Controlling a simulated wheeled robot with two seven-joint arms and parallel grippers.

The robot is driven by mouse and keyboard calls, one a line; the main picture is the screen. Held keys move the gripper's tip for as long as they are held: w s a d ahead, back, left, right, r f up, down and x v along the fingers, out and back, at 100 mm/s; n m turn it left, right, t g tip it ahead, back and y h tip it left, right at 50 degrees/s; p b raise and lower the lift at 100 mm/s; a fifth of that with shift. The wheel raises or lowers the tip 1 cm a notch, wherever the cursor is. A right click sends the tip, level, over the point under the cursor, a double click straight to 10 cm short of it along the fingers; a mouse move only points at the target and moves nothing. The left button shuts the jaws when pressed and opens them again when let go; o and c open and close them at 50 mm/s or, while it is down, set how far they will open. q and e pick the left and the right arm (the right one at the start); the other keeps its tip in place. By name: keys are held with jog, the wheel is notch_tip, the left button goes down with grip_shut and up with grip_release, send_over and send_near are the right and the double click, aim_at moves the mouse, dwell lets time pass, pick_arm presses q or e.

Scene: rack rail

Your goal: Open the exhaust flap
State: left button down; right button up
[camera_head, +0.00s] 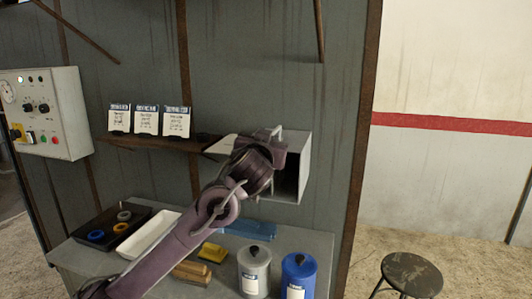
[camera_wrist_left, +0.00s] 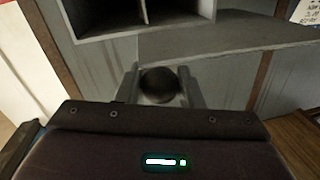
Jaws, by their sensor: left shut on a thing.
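The exhaust box (camera_head: 306,160) is a pale grey box on the dark wall, its front showing a dark opening. A pale panel, which looks like the flap (camera_head: 221,145), stands out to the left of the box, so the opening is at least partly uncovered. It also seems to show in the left wrist view as a grey panel (camera_wrist_left: 245,36) beside the box (camera_wrist_left: 112,32). My left gripper (camera_head: 277,133) is at the box's upper front. In the wrist view its fingers are shut on a dark round knob (camera_wrist_left: 160,82). My left arm hides the flap's right part. My right gripper is not in view.
Below the box, a workbench (camera_head: 65,256) carries a white tray (camera_head: 148,234), a grey can (camera_head: 254,270), a blue can (camera_head: 299,276) and yellow blocks (camera_head: 212,252). Three cards (camera_head: 147,120) stand on a shelf left of the box. A stool (camera_head: 411,273) stands right.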

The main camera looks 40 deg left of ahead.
pick_arm(q)
jog(key=shift+r, duration=0.1)
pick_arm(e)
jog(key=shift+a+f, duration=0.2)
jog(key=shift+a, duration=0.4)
pick_arm(q)
jog(key=c, duration=1.4)
grip_release()
jog(key=o, duration=0.4)
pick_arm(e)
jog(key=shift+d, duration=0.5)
pick_arm(q)
jog(key=shift+s+d, duration=0.2)
jog(key=shift+s, duration=0.1)
jog(key=b+v, duration=0.2)
jog(key=v, duration=0.5)
jog(key=shift+b, duration=0.3)
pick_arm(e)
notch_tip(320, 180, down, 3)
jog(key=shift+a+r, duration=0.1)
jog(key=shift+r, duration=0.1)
